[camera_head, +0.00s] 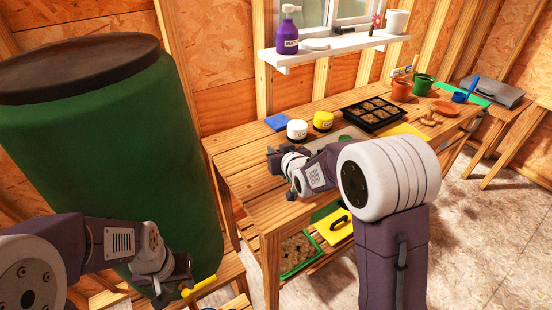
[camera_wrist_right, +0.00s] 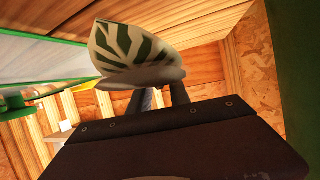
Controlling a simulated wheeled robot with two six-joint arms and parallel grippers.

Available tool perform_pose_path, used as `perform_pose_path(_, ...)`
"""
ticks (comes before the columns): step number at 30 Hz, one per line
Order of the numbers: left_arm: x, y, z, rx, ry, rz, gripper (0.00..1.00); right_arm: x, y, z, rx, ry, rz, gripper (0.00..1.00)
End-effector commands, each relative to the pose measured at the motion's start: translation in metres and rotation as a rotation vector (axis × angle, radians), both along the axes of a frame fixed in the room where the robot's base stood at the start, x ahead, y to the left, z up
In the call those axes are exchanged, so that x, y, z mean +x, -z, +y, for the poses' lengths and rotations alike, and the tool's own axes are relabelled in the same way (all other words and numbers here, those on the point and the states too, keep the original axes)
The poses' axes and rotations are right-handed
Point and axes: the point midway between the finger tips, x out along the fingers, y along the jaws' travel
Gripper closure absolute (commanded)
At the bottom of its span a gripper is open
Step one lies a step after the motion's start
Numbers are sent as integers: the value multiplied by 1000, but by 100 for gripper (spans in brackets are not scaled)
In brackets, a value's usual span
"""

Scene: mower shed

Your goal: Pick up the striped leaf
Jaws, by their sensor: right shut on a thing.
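The striped leaf (camera_wrist_right: 138,48), pale with dark green stripes, shows large in the right wrist view. It lies across the fingertips of my right gripper (camera_wrist_right: 160,88), which is shut on it. In the head view my right gripper (camera_head: 272,160) is over the near left part of the workbench (camera_head: 238,168); I cannot make out the leaf there. My left gripper (camera_head: 178,282) is low at the left, in front of the green barrel, and its jaw opening is unclear.
A big green barrel (camera_head: 130,150) stands left of the bench. A white jar (camera_head: 297,130), a yellow jar (camera_head: 323,121), a blue sponge (camera_head: 277,122) and a black seedling tray (camera_head: 372,115) stand on the bench. A yellow dustpan-like thing (camera_head: 332,229) lies below.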

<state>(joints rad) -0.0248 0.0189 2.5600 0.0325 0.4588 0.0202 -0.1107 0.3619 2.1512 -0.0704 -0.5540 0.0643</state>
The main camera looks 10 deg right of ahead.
Motion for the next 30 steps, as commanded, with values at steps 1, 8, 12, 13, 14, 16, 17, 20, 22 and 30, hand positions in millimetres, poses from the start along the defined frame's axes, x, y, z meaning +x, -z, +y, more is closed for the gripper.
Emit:
perform_pose_path(1,0,-3,0,0,0,0,64,-3,-7,-15,-1,9,1,100)
perform_pose_path(8,0,-21,0,0,0,0,64,-18,-42,-67,-2,11,1,100)
perform_pose_path(12,0,-34,0,0,0,0,64,-26,-57,-92,0,10,4,100)
perform_pose_path(13,0,-35,0,0,0,0,64,-27,-59,-96,-1,9,3,100)
perform_pose_path(14,0,-37,0,0,0,0,64,-28,-61,-99,0,9,2,100)
perform_pose_path(16,0,-38,0,0,0,0,64,-29,-63,-104,0,7,3,100)
perform_pose_path(17,0,-39,0,0,0,0,64,-30,-63,-105,0,7,3,100)
perform_pose_path(20,0,-39,0,0,0,0,64,-31,-63,-108,0,4,4,100)
perform_pose_path(22,0,-38,0,0,0,0,64,-31,-63,-108,0,4,4,100)
perform_pose_path(30,0,-38,0,0,0,0,64,-31,-63,-107,-1,3,4,100)
